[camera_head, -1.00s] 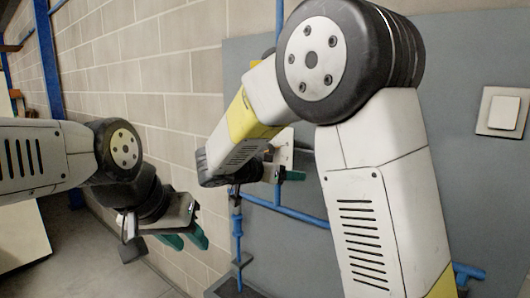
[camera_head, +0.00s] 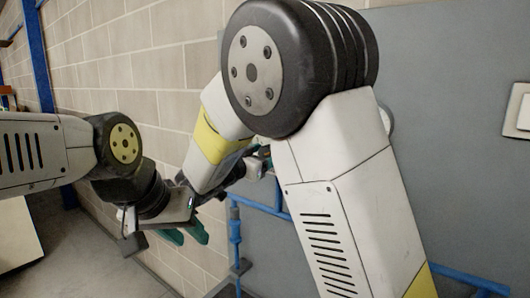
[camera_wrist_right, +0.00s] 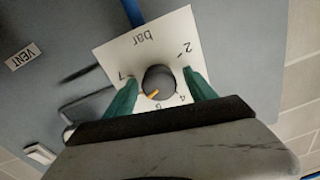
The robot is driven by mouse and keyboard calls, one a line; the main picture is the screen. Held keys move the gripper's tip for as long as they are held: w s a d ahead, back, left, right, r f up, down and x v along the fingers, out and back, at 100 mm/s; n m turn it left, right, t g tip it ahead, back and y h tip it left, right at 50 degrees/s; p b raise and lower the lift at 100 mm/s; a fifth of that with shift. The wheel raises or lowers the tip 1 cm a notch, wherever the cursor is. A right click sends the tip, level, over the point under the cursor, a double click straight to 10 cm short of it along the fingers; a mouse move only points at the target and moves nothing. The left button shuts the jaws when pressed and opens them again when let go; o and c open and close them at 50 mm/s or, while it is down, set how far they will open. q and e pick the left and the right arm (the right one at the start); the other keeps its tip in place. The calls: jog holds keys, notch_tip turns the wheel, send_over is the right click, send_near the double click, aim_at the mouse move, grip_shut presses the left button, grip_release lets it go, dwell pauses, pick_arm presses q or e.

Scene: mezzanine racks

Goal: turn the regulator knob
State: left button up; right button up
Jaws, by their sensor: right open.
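The regulator knob (camera_wrist_right: 158,82) is dark and round with an orange pointer mark. It sits on a white scale plate (camera_wrist_right: 135,48) printed "bar" with numbers, which shows upside down in the right wrist view. My right gripper (camera_wrist_right: 160,85) is open, with one green finger on each side of the knob. Small gaps seem to show between fingers and knob; contact cannot be told. In the head view my right arm hides the knob and most of that gripper. My left gripper (camera_head: 185,233) hangs open and empty at the lower left, with its green fingers apart.
The grey panel (camera_head: 450,100) carries a white switch (camera_head: 519,110) at the right. Blue pipes (camera_head: 234,230) run below the right gripper. A block wall (camera_head: 150,75) stands behind.

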jog(key=c, duration=1.4)
jog(key=shift+n, duration=0.3)
